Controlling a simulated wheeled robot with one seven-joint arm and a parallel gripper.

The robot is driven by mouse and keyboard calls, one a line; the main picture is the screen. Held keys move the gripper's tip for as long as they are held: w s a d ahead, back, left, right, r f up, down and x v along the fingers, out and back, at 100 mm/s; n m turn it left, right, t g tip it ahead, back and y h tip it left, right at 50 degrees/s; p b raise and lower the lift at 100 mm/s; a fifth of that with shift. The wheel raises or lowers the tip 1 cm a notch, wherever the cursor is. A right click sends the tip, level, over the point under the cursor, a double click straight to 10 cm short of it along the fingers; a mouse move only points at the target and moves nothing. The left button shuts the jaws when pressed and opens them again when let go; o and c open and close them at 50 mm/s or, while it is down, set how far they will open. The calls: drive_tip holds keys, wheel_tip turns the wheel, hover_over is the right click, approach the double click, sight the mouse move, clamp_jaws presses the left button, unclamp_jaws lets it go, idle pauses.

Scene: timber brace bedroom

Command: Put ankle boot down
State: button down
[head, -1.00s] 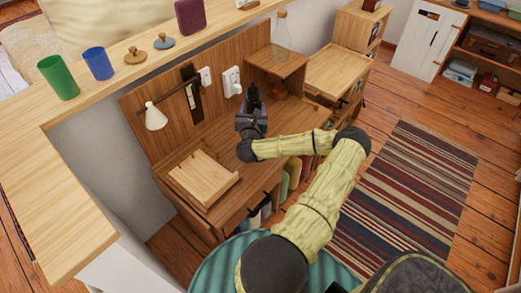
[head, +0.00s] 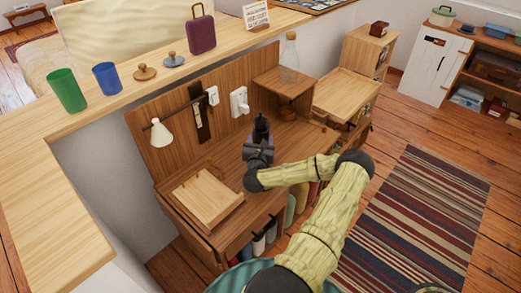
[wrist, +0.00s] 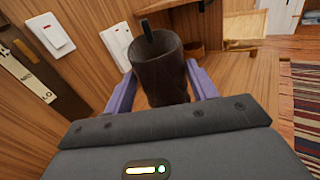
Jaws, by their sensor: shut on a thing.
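The ankle boot is a dark brown, tube-like shape (wrist: 160,70) in the wrist view, its open top showing. It sits between the purple fingers of my gripper (wrist: 162,92), which is shut on it. In the head view the boot is a small dark shape (head: 262,125) at the far side of my gripper (head: 259,147), over the wooden desk (head: 235,200). The boot's lower part is hidden, and I cannot tell whether it touches the desk.
A wooden board (head: 207,197) lies on the desk's left part. A wall lamp (head: 160,131), white switches (head: 239,101) and a shelf box (head: 285,83) with a glass bottle (head: 289,60) line the back. Bare desktop shows around my gripper.

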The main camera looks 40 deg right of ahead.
drive_tip(key=shift+f+b, duration=0.6)
drive_tip(key=shift+f, duration=1.8)
drive_tip(key=shift+c, duration=2.3)
unclamp_jaws()
drive_tip(key=shift+f, duration=0.15)
drive_tip(key=shift+s+a, duration=0.2)
drive_tip(key=shift+a, duration=0.05)
drive_tip(key=p+v, duration=0.1)
drive_tip(key=v, duration=1)
drive_tip(key=shift+s+a, duration=0.15)
